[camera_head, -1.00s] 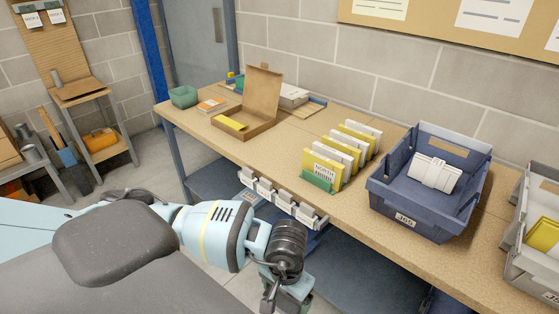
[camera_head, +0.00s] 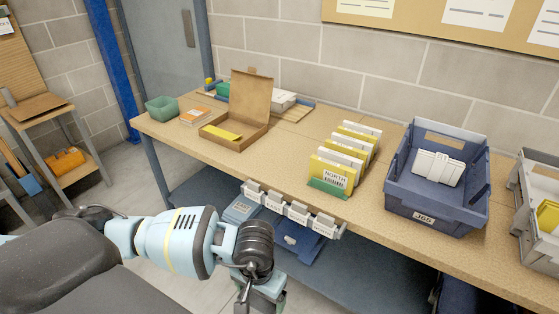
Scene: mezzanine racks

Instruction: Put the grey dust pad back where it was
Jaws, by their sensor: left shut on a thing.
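My left gripper (camera_head: 258,299) is at the bottom edge, in front of the long workbench (camera_head: 440,255) and lower than its top. It points down and is partly cut off by the frame. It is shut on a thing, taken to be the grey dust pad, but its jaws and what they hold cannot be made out. I see no grey dust pad lying on the bench. My right gripper is out of view.
On the bench are a green bin (camera_head: 161,107), an open cardboard box (camera_head: 253,133), a row of yellow and white cards (camera_head: 336,172) and a blue tote (camera_head: 432,207). Labelled clips (camera_head: 290,209) hang on the front edge. A shelf (camera_head: 345,272) lies below. A small stand (camera_head: 72,182) is left.

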